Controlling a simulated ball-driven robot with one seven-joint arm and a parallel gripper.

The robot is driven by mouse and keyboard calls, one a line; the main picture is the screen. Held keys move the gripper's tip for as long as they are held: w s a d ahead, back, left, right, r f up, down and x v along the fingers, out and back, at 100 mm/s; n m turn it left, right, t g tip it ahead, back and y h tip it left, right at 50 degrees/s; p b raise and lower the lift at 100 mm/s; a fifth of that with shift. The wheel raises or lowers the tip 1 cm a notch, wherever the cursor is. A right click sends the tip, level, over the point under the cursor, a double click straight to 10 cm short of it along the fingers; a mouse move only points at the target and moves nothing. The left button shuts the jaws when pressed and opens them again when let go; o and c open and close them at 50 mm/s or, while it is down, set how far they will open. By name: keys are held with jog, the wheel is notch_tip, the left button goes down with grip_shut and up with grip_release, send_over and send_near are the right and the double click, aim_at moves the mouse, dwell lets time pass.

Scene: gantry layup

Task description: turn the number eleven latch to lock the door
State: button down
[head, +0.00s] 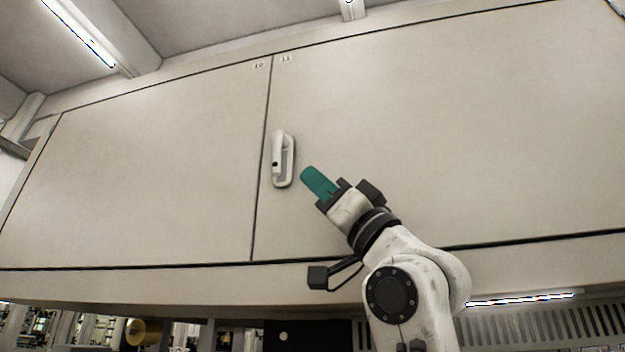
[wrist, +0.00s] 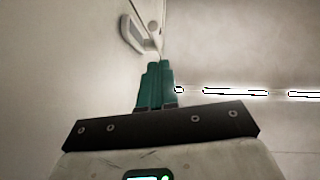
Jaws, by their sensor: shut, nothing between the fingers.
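The latch (head: 283,158) is a pale, upright handle on an oval plate, near the left edge of the right-hand door (head: 430,140). Small number marks sit above it; the one on the right door (head: 286,58) looks like 11. My gripper (head: 308,175) has teal fingers and is shut and empty, just right of the latch's lower end, apparently apart from it. In the wrist view the latch (wrist: 132,34) shows beyond and left of the shut fingertips (wrist: 155,66). Whether the fingertips touch the door cannot be told.
A second door panel (head: 150,165) lies left of the seam, with a small mark, likely 10, at its top corner. A ledge (head: 150,283) runs below the doors. Light strips (head: 80,32) hang above. The door face around the latch is clear.

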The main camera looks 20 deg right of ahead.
jog(key=b+v, duration=0.3)
jog(key=v, duration=0.5)
jog(key=shift+a+f, duration=0.15)
jog(key=shift+f, duration=0.3)
